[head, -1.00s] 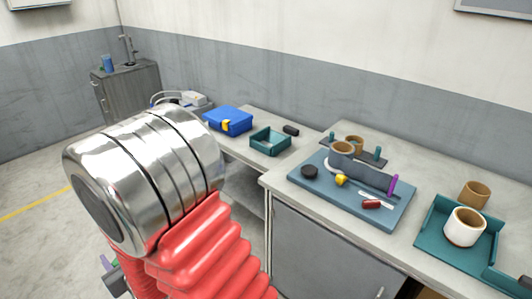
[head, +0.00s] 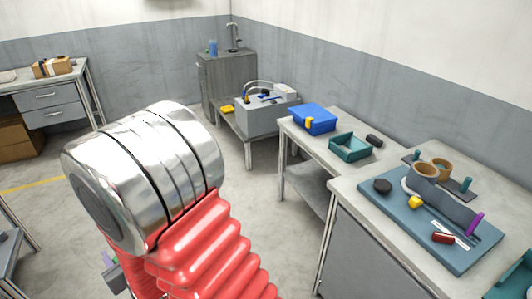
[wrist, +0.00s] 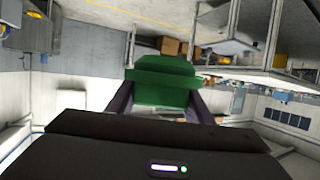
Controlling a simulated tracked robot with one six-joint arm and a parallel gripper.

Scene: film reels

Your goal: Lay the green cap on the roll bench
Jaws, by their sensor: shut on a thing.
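The green cap (wrist: 161,85) is between the two dark fingers of my gripper (wrist: 160,104) in the wrist view, and the gripper is shut on it. The cap is held in the air, clear of any bench. In the head view my red and silver arm fills the lower left, and the cap does not show there. Several benches are in view, and I cannot tell which is the roll bench.
The right bench has a blue mat (head: 390,215) with rolls and tools. A table behind carries a blue box (head: 313,119) and a teal tray (head: 350,147). A drawer bench (head: 50,88) stands far left. Open floor lies between.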

